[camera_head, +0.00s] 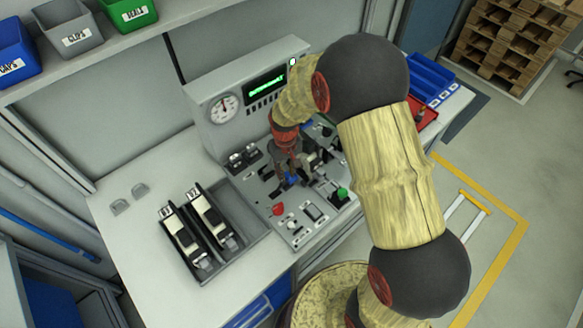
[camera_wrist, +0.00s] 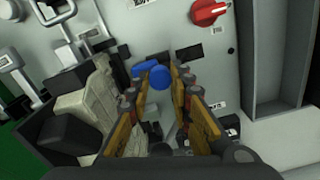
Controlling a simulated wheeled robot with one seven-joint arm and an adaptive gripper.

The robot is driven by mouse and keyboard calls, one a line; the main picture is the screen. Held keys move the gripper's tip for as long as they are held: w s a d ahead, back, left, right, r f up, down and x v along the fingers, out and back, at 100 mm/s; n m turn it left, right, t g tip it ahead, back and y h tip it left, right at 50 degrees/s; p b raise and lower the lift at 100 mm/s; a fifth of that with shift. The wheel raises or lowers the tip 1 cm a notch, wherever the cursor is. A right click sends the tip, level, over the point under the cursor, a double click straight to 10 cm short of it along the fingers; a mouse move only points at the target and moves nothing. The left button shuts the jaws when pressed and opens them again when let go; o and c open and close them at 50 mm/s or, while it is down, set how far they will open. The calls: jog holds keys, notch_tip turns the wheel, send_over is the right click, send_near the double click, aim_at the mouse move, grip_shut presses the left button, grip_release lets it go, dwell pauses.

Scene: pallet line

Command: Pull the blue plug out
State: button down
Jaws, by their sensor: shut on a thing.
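The blue plug (camera_wrist: 160,77) shows between the two finger pads in the wrist view, near the fingertips. A second blue piece (camera_wrist: 143,69) sits just beside it at the left; I cannot tell if they are one part. My gripper (camera_wrist: 161,84) is shut on the blue plug, one finger on each side. In the head view my gripper (camera_head: 287,172) points down at the grey control panel (camera_head: 262,203), and blue (camera_head: 291,181) shows at its tip. Whether the plug is still seated in its socket is hidden.
A red rotary knob (camera_wrist: 209,12) stands on the panel, clear of my fingers. A red button (camera_head: 277,209) and a green one (camera_head: 342,193) are nearby. A gauge (camera_head: 224,108) is on the upright housing. A grey tray (camera_head: 252,232) with two devices lies left of the panel.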

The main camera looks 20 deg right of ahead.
jog(key=shift+s+a, duration=0.1)
jog(key=shift+a, duration=0.05)
jog(key=c, duration=1.6)
grip_release()
jog(key=shift+a, duration=0.1)
notch_tip(320, 180, up, 12)
jog(key=shift+s+d+r+m+t+b, duration=0.35)
jog(key=shift+s+r+t+b, duration=0.65)
jog(key=shift+s+r, duration=2.15)
jog(key=shift+s+d+r+m+t+b, duration=0.1)
jog(key=shift+s+d+r+t+b, duration=1.2)
jog(key=shift+s, duration=3.15)
jog(key=shift+s+a+r+m+t+b, duration=0.25)
jog(key=shift+s+r+t+b, duration=0.35)
jog(key=shift+s+r, duration=2.8)
